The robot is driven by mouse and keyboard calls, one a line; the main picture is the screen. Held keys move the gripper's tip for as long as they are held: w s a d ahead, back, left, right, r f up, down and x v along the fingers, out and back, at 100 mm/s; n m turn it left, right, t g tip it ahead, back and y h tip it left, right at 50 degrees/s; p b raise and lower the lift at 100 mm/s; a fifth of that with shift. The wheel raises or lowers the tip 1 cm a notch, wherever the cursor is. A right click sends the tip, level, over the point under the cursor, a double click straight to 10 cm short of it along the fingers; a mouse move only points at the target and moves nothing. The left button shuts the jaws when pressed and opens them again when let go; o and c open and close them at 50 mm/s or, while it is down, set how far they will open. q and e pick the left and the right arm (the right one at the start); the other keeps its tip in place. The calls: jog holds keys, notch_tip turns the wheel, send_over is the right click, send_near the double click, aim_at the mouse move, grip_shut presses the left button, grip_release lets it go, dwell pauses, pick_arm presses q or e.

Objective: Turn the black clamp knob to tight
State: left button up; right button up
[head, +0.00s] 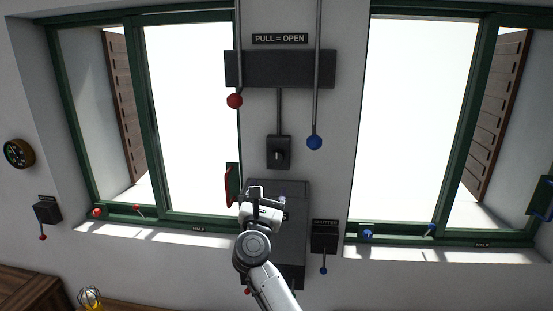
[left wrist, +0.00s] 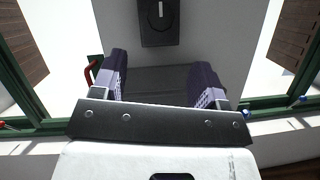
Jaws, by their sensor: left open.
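A small dark plate with a round black knob (head: 280,155) is on the wall between the two windows, below the long dark box. I cannot read its marks, and I cannot tell for certain that it is the clamp knob. The same plate and knob (left wrist: 160,10) show at the top of the left wrist view, with a pale upright mark on the knob. My left gripper (head: 264,190) is below the knob, in front of a dark grey cabinet (head: 290,188). Its two fingers (left wrist: 158,80) are apart with nothing between them. My right gripper is not in view.
A red ball pull (head: 235,101) and a blue ball pull (head: 314,143) hang on rods either side of the knob. A red handle (head: 231,186) stands just left of my gripper. A shutter box (head: 324,238) is at lower right. A lamp (head: 90,298) stands at lower left.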

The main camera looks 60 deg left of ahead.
aim_at(276, 160)
pick_arm(q)
jog(key=p+x, duration=0.3)
jog(key=x, duration=0.7)
jog(key=shift+p+x, duration=0.3)
jog(key=shift+x, duration=0.5)
jog(key=c, duration=0.9)
